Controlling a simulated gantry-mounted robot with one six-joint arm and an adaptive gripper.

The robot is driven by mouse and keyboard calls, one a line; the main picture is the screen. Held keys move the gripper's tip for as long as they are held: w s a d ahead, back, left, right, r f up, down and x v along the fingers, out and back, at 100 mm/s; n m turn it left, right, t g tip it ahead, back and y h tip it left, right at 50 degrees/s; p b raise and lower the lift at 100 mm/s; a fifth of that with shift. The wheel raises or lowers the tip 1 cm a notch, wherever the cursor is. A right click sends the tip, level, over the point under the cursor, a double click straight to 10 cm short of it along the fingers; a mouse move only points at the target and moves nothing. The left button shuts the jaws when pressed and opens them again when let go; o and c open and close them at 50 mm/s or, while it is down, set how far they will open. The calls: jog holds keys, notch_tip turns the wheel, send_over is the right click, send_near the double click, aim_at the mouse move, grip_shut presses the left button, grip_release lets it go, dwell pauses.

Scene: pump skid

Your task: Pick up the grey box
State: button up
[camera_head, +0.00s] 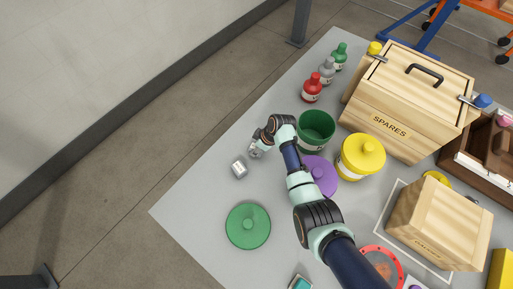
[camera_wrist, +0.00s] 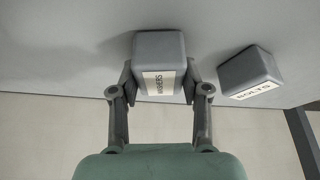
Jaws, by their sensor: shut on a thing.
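In the wrist view, a small grey box (camera_wrist: 160,66) with a white label, seemingly reading WASHERS, sits between the two fingers of my gripper (camera_wrist: 161,85). The fingers press on its left and right sides. I cannot tell whether it touches the table or is just above it. A second grey box (camera_wrist: 249,73), labelled BOLTS, stands to its right, apart from the fingers. In the head view my gripper (camera_head: 255,152) is low over the left part of the table and largely hides the held box. A grey box (camera_head: 239,169) stands just below and left of it.
A green open pot (camera_head: 316,130), a purple lid (camera_head: 319,176) and a yellow lidded pot (camera_head: 361,157) stand close right of my arm. A green lid (camera_head: 248,226) lies below. Wooden SPARES box (camera_head: 385,125) is at the upper right. The grey table (camera_head: 195,205) is clear at left.

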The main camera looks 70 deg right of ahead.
notch_tip(320, 180, up, 20)
jog(key=p, duration=1)
jog(key=shift+d+f, duration=0.1)
jog(key=shift+f, duration=0.05)
